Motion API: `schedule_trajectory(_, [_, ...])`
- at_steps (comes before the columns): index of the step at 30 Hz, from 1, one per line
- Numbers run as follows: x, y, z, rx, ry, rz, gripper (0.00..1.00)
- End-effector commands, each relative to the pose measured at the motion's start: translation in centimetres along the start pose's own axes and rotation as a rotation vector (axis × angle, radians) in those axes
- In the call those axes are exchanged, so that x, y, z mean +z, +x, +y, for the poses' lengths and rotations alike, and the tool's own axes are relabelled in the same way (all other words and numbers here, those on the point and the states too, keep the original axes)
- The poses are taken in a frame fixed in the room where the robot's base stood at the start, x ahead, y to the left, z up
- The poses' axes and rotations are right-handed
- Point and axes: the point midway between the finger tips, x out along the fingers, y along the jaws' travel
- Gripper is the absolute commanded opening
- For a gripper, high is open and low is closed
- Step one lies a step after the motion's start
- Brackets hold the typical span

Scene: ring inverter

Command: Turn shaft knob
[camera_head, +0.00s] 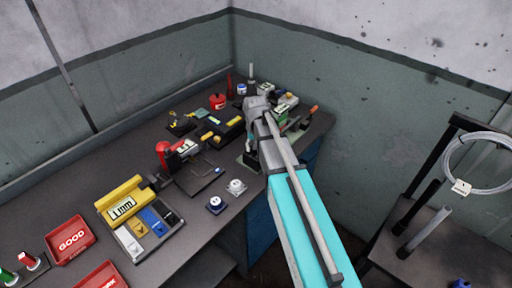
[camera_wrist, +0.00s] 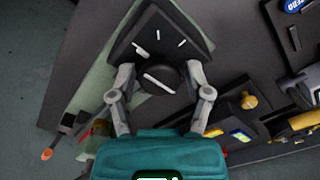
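The shaft knob (camera_wrist: 158,79) is a round black knob with a white pointer line, seen in the wrist view. It sits on a black square plate (camera_wrist: 188,32) with several short white marks. The pointer slants down to the right. My gripper (camera_wrist: 157,74) has one finger on each side of the knob, with a narrow gap showing on both sides, so it looks open around it. Fingertip depth relative to the knob is hard to judge. In the head view my gripper (camera_head: 251,158) is by the bench's front right edge, and my arm hides most of the knob area.
Near my gripper in the wrist view are a yellow-knobbed part (camera_wrist: 248,101) and an orange-tipped tool (camera_wrist: 47,153). On the bench in the head view stand a red-topped device (camera_head: 163,150), two round dials (camera_head: 236,186) and a yellow gauge case (camera_head: 122,204). The wall is close behind.

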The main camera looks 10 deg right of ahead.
Motion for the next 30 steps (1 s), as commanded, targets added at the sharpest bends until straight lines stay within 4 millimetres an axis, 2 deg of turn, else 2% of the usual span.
schedule_trajectory(19, [-0.01, -0.01, -0.05, 0.000, -0.024, 0.000, 0.84])
schedule_trajectory(30, [-0.01, -0.01, -0.06, 0.000, -0.191, 0.000, 0.84])
